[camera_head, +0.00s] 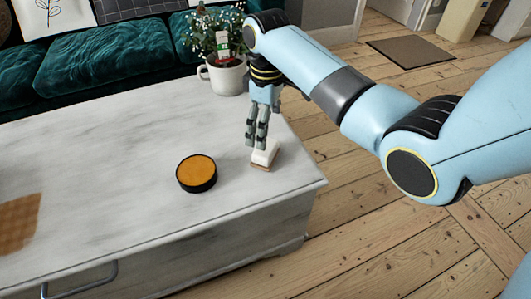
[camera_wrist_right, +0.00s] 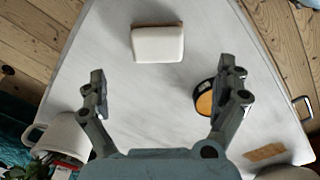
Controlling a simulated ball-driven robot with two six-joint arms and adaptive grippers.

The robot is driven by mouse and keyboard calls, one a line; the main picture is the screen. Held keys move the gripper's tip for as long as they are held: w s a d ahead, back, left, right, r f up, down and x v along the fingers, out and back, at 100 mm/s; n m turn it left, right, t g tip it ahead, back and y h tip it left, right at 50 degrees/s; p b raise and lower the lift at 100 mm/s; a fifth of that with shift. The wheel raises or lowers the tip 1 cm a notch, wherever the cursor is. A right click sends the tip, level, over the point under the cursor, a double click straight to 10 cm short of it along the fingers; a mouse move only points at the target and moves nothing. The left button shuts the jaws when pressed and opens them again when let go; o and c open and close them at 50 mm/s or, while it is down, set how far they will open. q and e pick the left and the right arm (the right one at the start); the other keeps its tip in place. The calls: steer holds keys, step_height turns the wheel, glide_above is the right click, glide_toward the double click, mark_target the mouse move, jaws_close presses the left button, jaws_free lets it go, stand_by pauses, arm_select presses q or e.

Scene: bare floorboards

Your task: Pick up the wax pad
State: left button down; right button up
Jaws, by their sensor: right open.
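The wax pad, which I take to be the small white block with a brown underside (camera_head: 264,154), lies on the pale table near its right edge. In the right wrist view the white block (camera_wrist_right: 158,45) lies ahead of the fingertips, roughly between their lines. My right gripper (camera_head: 257,146) points down above and just left of the block in the head view. It also shows in the right wrist view (camera_wrist_right: 163,78), with its fingers wide apart and nothing between them. Contact with the block cannot be seen. My left gripper is not in view.
A round black tin with an orange top (camera_head: 197,173) stands left of the block. A white mug with a plant (camera_head: 225,77) stands at the back of the table. A brown woven piece (camera_head: 18,222) lies at far left. A green sofa (camera_head: 105,62) stands behind.

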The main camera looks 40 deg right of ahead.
mark_target(267, 147)
step_height(267, 147, down, 5)
steer(key=shift+s+r+b, duration=0.1)
steer(key=shift+r+b, duration=0.05)
steer(key=shift+b, duration=0.75)
steer(key=shift+f, duration=0.4)
steer(key=f+b, duration=0.1)
steer(key=f, duration=0.1)
steer(key=f+b, duration=0.1)
steer(key=f, duration=0.1)
steer(key=shift+w+d+b, duration=0.2)
steer(key=shift+b, duration=0.2)
steer(key=shift+f, duration=0.4)
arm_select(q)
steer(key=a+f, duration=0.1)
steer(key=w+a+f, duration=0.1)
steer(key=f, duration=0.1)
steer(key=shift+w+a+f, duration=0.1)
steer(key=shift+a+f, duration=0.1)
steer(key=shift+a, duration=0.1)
arm_select(e)
steer(key=shift+r, duration=0.1)
